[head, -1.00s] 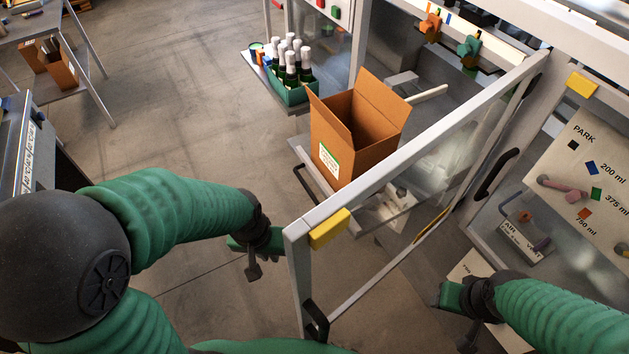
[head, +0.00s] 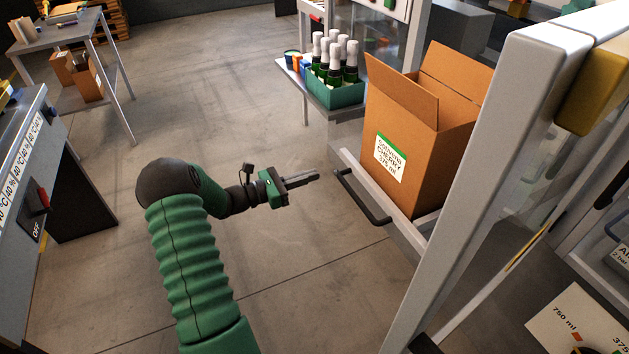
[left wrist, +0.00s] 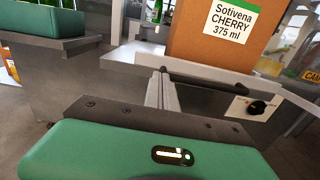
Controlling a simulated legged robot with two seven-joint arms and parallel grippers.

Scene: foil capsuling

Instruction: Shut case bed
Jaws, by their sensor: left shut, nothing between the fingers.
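The case bed (head: 408,232) is a pale grey tray with a dark bar handle (head: 362,198) on its front. It stands pulled out from the machine, and an open brown carton (head: 418,150) labelled Sotivena CHERRY 375 ml stands upright on it. My left gripper (head: 316,177) is shut and empty, a short way left of the handle in the head view, pointing at it and apart from it. In the left wrist view its fingers (left wrist: 161,90) point toward the bed's front edge (left wrist: 120,57) and the handle (left wrist: 205,78) below the carton. My right gripper is out of view.
A glass-panelled door frame (head: 490,170) stands close on the right of the bed. A green crate (head: 345,95) of bottles sits on a shelf behind and left of the carton. A grey bench (head: 25,150) is at far left. The floor between is clear.

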